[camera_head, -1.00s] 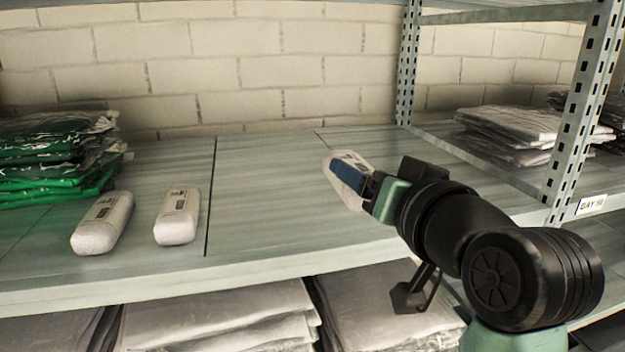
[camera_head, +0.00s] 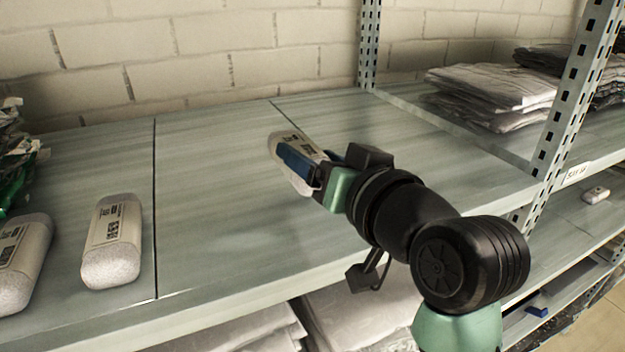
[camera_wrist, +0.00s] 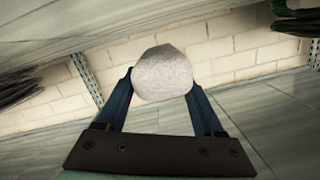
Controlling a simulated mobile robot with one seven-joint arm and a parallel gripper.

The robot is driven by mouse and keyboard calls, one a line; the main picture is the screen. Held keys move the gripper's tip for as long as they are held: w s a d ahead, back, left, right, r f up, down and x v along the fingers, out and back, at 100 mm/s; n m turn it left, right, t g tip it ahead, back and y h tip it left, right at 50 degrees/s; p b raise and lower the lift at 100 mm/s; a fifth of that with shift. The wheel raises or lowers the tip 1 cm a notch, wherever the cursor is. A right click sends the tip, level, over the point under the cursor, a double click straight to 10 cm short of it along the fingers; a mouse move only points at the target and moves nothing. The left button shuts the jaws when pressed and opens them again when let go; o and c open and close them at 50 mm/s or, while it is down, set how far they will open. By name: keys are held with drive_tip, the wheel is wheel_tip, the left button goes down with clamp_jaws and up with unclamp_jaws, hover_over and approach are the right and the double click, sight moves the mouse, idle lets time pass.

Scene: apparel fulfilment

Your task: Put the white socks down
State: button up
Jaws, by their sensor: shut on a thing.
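My gripper (camera_head: 308,170) is shut on the white socks (camera_head: 283,140), a rolled white bundle with a printed label. In the head view the socks are tilted and held over the shelf board (camera_head: 215,200), right of its dark seam. I cannot tell whether they touch the board. In the wrist view the rounded white end of the socks (camera_wrist: 163,75) sits between the two blue fingers (camera_wrist: 158,100).
Two similar white sock bundles (camera_head: 112,240) (camera_head: 20,262) lie on the shelf at the left. Green bagged garments (camera_head: 15,165) are at the far left edge. A metal upright (camera_head: 575,110) stands right, with grey bagged stacks (camera_head: 490,90) behind it. The shelf middle is clear.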

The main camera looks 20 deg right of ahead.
drive_tip(key=shift+f+p, duration=0.3)
drive_tip(key=shift+f, duration=1.7)
drive_tip(key=shift+f, duration=0.1)
drive_tip(key=o, duration=1.4)
drive_tip(key=s+b, duration=0.1)
drive_tip(key=s, duration=0.3)
drive_tip(key=s+r+b, duration=0.1)
drive_tip(key=s, duration=0.3)
drive_tip(key=s+d+r+b, duration=0.1)
drive_tip(key=s, duration=0.2)
drive_tip(key=shift+s, duration=0.4)
